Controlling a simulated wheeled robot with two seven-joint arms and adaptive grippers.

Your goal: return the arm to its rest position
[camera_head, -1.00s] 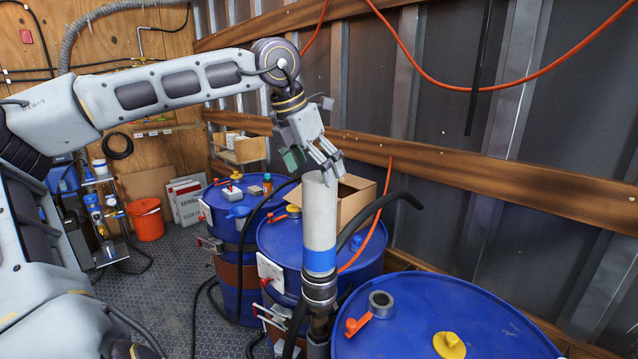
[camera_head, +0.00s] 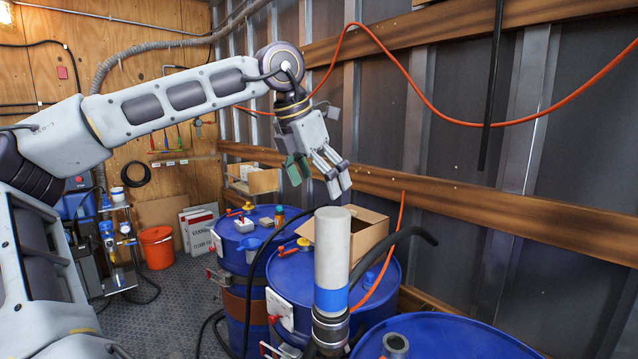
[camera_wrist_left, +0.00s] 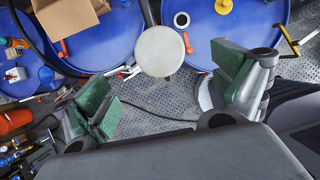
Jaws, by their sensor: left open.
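My left arm comes in from the left in the head view. Its gripper (camera_head: 320,172) hangs in the air just above the upright white cylinder with a blue band (camera_head: 332,250). It is open and empty, and a gap shows between it and the cylinder's top. In the left wrist view the green-padded fingers (camera_wrist_left: 170,100) are spread wide. The round top of the white cylinder (camera_wrist_left: 160,51) shows beyond them, not between the pads. My right gripper is not in view.
Blue drums (camera_head: 440,340) stand below and behind the cylinder. An open cardboard box (camera_head: 365,230) sits on one drum. A black hose (camera_head: 390,243) and an orange cable (camera_head: 400,225) run near the cylinder. An orange bucket (camera_head: 157,248) stands on the floor at the left.

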